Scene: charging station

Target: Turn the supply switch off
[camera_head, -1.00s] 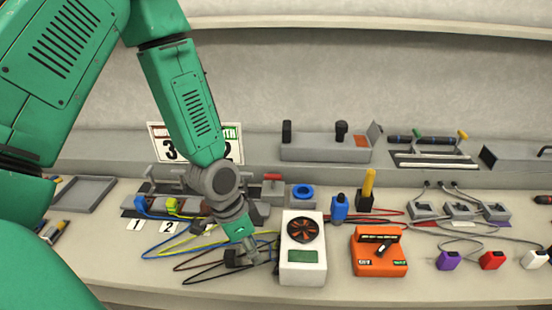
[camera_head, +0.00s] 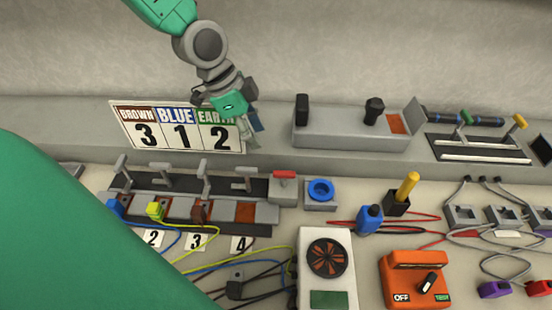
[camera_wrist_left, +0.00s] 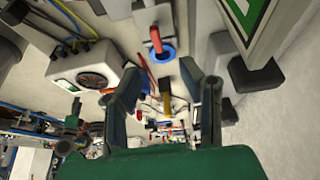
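A small grey switch box (camera_head: 284,190) with a red handle (camera_head: 284,174) stands at the right end of the terminal row; I cannot read a supply label on it. In the left wrist view the red handle (camera_wrist_left: 156,40) shows beyond the fingers, towards the top. An orange box (camera_head: 415,270) with a black knob (camera_head: 428,283) and an "OFF" label stands at the front right. My left gripper (camera_head: 250,135) is raised in front of the number card, above and left of the red handle, touching neither switch. Its fingers (camera_wrist_left: 165,95) are apart and empty. My right gripper is not visible.
The number card (camera_head: 178,128) leans on the back ledge. A grey box with black handles (camera_head: 345,130) stands on the ledge. A white meter (camera_head: 327,270), a blue ring (camera_head: 321,190), a yellow-handled tool (camera_head: 406,190) and loose wires crowd the bench.

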